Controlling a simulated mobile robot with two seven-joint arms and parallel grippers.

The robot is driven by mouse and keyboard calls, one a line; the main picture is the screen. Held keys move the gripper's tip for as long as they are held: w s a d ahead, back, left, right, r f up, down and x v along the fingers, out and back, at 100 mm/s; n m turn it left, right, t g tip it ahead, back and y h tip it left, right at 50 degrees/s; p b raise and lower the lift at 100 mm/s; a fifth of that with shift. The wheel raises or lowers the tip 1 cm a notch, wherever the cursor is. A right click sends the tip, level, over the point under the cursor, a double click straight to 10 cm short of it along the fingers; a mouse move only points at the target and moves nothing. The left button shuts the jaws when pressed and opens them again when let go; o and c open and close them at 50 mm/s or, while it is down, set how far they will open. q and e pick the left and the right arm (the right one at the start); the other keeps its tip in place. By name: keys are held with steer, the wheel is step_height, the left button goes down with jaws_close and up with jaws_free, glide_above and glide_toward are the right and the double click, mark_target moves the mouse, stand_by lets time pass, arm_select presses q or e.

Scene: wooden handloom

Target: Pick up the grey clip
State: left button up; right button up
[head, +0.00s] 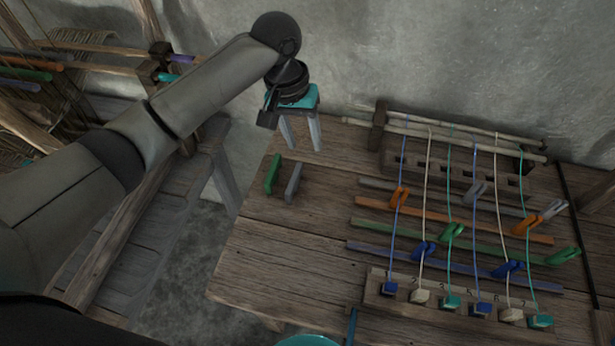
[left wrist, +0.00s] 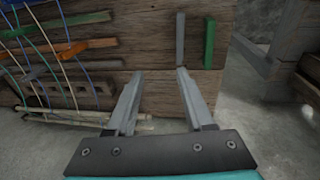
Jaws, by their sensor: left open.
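My left gripper (head: 305,149) is open and empty, its fingers pointing down near the table's back left edge. Its two fingers (left wrist: 158,74) also show apart in the left wrist view. A flat grey piece (head: 293,182) lies on the table in front of the gripper, beside a green one (head: 272,174). In the left wrist view the grey piece (left wrist: 180,38) lies beyond the right fingertip, apart from the green piece (left wrist: 209,43). Grey forked clips also sit at the cords, one at the middle (head: 475,193) and one at the right (head: 553,209). Which grey one is meant, I cannot tell.
A wooden rack (head: 460,165) stands at the table's back, with several cords running to coloured blocks on a front bar (head: 410,303). Coloured rails and clips lie under the cords. The loom (head: 90,65) stands left.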

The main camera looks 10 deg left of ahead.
mark_target(294, 177)
arm_select(q)
steer(key=shift+g+y, duration=0.4)
steer(key=shift+y, duration=0.4)
steer(key=f+b, duration=0.1)
steer(key=f, duration=0.2)
steer(key=a+f+b, duration=0.1)
steer(key=f, duration=0.1)
steer(key=s+a+f, duration=0.1)
steer(key=f, duration=0.2)
steer(key=shift+f+b, duration=0.3)
steer(key=shift+b, duration=0.1)
steer(key=shift+f+b, duration=1)
steer(key=shift+f, duration=1.65)
steer(key=shift+c, duration=0.3)
jaws_close()
steer(key=shift+w, duration=0.1)
